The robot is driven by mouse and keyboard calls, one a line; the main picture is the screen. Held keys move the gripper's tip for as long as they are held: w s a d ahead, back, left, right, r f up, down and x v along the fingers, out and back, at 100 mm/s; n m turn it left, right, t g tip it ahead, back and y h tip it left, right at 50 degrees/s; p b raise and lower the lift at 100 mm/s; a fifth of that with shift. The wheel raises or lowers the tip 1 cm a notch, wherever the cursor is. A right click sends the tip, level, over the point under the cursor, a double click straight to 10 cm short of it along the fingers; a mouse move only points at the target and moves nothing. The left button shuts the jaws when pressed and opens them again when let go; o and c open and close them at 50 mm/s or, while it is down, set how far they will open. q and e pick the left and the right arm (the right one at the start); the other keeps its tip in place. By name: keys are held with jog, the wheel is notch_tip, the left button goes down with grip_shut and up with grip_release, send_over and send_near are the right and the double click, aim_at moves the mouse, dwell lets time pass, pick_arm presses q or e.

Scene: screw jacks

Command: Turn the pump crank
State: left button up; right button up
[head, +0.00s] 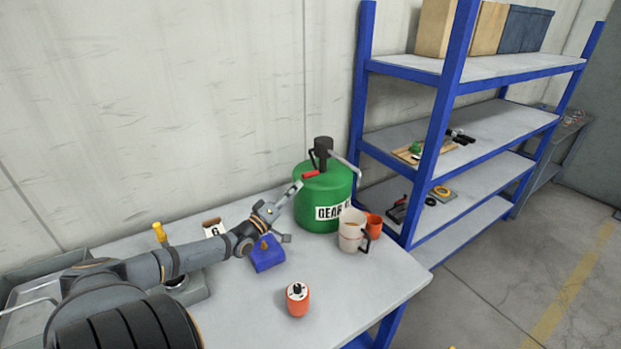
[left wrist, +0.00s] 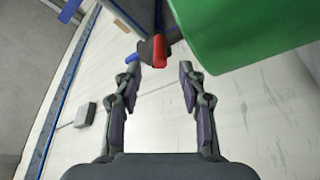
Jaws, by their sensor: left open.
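A green gear oil drum (head: 322,190) stands upright on the workbench against the wall. A dark pump head (head: 323,148) rises from its top, with a crank ending in a red handle (head: 311,174) on the left side. My left gripper (head: 291,212) is open and empty, just left of the drum and lower than the handle. In the left wrist view, the red handle (left wrist: 159,48) shows ahead of the open fingertips (left wrist: 161,68), roughly centred between them. The green drum (left wrist: 250,30) fills the upper right there. My right gripper is out of view.
A white measuring jug (head: 350,232) and an orange cup (head: 374,226) stand right of the drum. A blue block (head: 267,256) lies below my gripper. An orange-red canister (head: 297,302) stands near the bench's front. Blue shelving (head: 450,90) rises on the right.

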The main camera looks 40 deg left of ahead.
aim_at(311, 175)
pick_arm(q)
jog(key=b+x, duration=0.2)
jog(key=x, duration=0.2)
jog(key=b+x, duration=0.2)
jog(key=x, duration=0.1)
jog(key=shift+w+f, duration=0.15)
jog(key=shift+w, duration=0.25)
jog(key=shift+w+b, duration=0.35)
jog(key=shift+b, duration=0.05)
jog(key=shift+w+r, duration=0.15)
jog(key=shift+r, duration=0.2)
grip_shut()
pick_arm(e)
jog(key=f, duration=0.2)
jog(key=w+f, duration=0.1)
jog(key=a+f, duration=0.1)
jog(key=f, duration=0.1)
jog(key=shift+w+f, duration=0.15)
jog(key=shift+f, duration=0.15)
